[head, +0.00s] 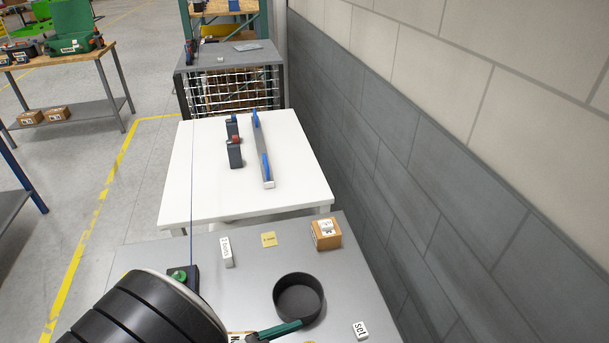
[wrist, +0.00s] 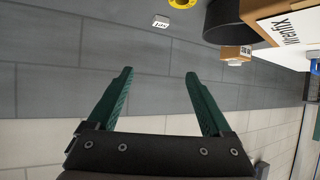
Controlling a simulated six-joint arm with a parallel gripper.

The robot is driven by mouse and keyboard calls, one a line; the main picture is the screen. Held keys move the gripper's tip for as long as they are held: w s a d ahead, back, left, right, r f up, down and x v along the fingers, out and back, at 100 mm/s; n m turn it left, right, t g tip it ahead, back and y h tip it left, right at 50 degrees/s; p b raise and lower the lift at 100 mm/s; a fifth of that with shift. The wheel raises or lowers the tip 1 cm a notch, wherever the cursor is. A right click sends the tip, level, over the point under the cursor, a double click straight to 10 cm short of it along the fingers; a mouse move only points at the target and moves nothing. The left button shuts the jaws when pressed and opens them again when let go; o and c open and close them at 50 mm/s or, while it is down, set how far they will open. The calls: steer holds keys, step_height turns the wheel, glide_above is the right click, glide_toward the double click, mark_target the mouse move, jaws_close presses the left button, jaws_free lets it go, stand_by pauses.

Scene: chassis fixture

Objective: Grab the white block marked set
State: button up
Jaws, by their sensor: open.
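The white block marked set (head: 360,330) lies on the grey table near the bottom edge of the head view, right of the black round bowl. In the wrist view a small white block with dark lettering (wrist: 161,22), apparently the same one, shows near the top, beyond the fingertips. My gripper (wrist: 158,73) is open, with nothing between its green fingers. In the head view a green finger of it (head: 277,331) shows left of the block, in front of the bowl; the rest is cut off.
The black bowl (head: 298,298) stands close to my gripper. Another white lettered block (head: 227,252), a yellow note (head: 268,239) and a cardboard box (head: 326,235) lie farther back. A green button (head: 179,275) is at left. A brick wall (head: 430,190) runs along the right.

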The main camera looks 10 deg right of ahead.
glide_toward(360, 330)
steer(key=shift+w+d+f, duration=0.55)
steer(key=shift+d+f, duration=0.25)
steer(key=shift+f, duration=0.05)
steer(key=x, duration=0.6)
steer(key=shift+d+r, duration=0.2)
steer(key=shift+r, duration=0.1)
steer(key=shift+s, duration=0.1)
jaws_close()
